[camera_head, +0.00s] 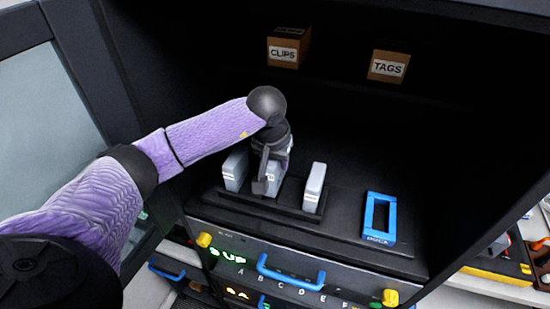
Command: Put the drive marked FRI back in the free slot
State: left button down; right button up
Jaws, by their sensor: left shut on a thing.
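A dark rack (256,203) stands on the cabinet's shelf. A light grey drive (235,170) stands upright at its left end, and another grey drive (314,187) stands upright at its right end. My left gripper (266,183) reaches down between them. It is shut on a grey drive (278,176) between the other two. That drive is upright and partly hidden by the fingers. Whether it is fully seated in the rack I cannot tell. The markings on the drives are too small to read, so I cannot tell which is FRI. My right gripper is not in view.
A blue rectangular frame (391,221) lies right of the rack. Boxes marked CLIPS (284,53) and TAGS (388,66) sit on the shelf above. Below is a panel with a blue handle (290,274) and yellow knobs. A cabinet door (50,120) stands left.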

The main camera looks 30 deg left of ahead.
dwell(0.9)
pick_arm(q)
jog(key=shift+b, duration=0.6)
dwell(0.7)
jog(key=shift+f+b, duration=1.5)
jog(key=shift+b, duration=0.1)
dwell(1.1)
grip_release()
dwell(0.5)
